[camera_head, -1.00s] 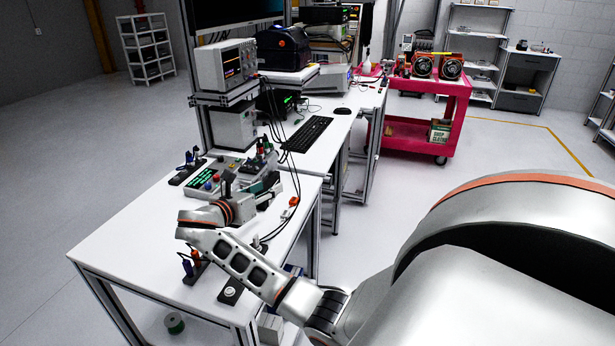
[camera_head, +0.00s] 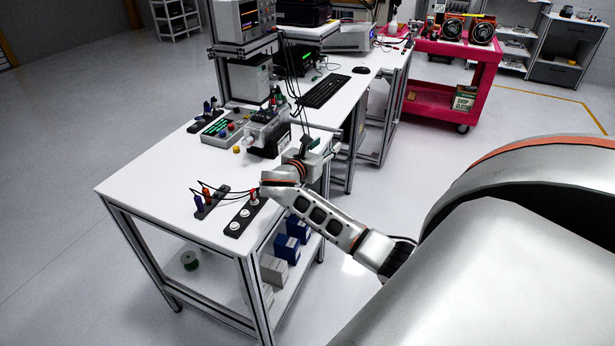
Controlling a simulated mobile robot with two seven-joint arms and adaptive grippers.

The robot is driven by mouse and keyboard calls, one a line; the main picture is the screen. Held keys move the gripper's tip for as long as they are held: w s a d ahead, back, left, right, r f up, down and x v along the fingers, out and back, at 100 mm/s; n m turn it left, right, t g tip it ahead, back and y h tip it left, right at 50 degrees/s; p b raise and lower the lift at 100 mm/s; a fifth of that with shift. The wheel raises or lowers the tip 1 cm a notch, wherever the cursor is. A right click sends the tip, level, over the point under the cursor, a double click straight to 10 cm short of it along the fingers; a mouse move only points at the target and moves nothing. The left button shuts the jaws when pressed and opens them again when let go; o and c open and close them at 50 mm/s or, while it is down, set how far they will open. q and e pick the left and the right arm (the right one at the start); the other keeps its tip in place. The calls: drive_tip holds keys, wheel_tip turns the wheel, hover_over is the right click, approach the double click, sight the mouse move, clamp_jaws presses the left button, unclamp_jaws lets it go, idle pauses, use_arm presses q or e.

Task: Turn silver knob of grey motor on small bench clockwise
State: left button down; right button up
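The small white bench (camera_head: 150,180) stands at the left. On it is a grey motor (camera_head: 265,125) with a dark lower part, beside the control panel. Its silver knob is too small to make out. My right arm comes in from the right, and its wrist is over the bench's right edge. My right gripper (camera_head: 311,146) is just right of the motor, with a visible gap. Its fingers are small and partly hidden by its own body, so I cannot tell whether they are open or shut. My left gripper is not in view.
A control panel (camera_head: 222,128) with coloured buttons lies left of the motor. Black strips with sockets and cables (camera_head: 240,216) lie near the bench's front. A second bench with a keyboard (camera_head: 324,91) stands behind. The bench's left part is clear.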

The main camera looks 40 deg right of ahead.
drive_tip(key=s+a+f+m+t+y, duration=0.1)
drive_tip(key=a+f+y, duration=0.1)
drive_tip(key=a+f, duration=0.2)
drive_tip(key=s+a+f+m+t+y+b, duration=0.1)
drive_tip(key=a+f, duration=0.4)
drive_tip(key=f, duration=0.6)
drive_tip(key=s+a+f+m+t+y+b, duration=0.1)
drive_tip(key=s+a+f+y, duration=0.2)
drive_tip(key=a+f+y, duration=0.2)
drive_tip(key=shift+s+f+m+t, duration=0.15)
drive_tip(key=shift+f+m+t, duration=0.15)
drive_tip(key=shift+f, duration=1.3)
drive_tip(key=shift+a, duration=0.15)
